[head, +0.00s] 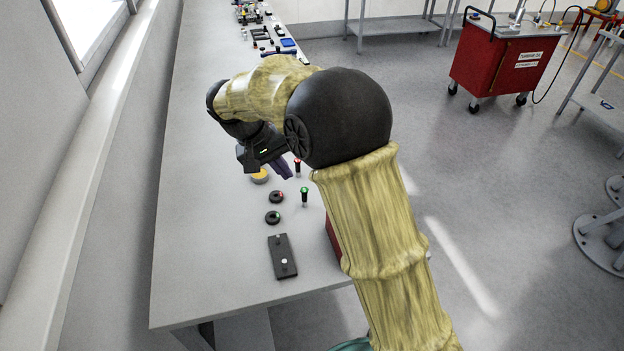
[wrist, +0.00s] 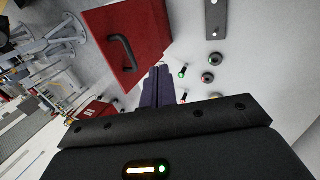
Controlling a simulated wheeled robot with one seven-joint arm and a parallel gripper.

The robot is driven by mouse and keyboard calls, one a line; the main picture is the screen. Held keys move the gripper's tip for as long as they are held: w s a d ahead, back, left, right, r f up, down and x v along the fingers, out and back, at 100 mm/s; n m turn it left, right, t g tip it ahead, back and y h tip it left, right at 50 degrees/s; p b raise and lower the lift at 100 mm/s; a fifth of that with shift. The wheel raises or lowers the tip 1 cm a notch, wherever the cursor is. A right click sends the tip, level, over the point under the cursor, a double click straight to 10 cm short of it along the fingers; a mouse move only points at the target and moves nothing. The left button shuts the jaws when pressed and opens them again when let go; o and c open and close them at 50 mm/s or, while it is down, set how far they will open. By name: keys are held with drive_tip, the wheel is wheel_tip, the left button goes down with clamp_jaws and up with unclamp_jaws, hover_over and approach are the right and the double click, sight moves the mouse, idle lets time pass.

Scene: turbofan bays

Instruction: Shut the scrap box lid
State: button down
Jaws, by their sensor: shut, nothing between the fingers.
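A red box (wrist: 150,35) with a black bar handle (wrist: 122,54) on one face shows at the top of the wrist view; I take it to be the scrap box. In the head view only a sliver of red (head: 333,240) shows beside my arm, which hides the rest. I cannot tell how its lid stands. My gripper (head: 287,174) is over the bench, its dark fingers pointing down and to the right. In the wrist view the fingers of my gripper (wrist: 158,68) are together and empty, with the tips appearing close to the red box; I cannot tell whether they touch.
The grey bench (head: 205,240) holds a black plate (head: 282,256), black round knobs (head: 273,217), a green-topped post (head: 304,196), a red-topped post (head: 298,167) and a yellow button (head: 260,176). A red cart (head: 497,60) stands on the floor. The bench's left side is clear.

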drive_tip(key=w+d+f+p, duration=0.1)
drive_tip(key=d+f+p, duration=0.3)
drive_tip(key=d+f, duration=0.1)
drive_tip(key=shift+w+d+f, duration=0.2)
drive_tip(key=shift+d+f, duration=0.2)
drive_tip(key=shift+d, duration=0.45)
drive_tip(key=shift+w+d, duration=0.1)
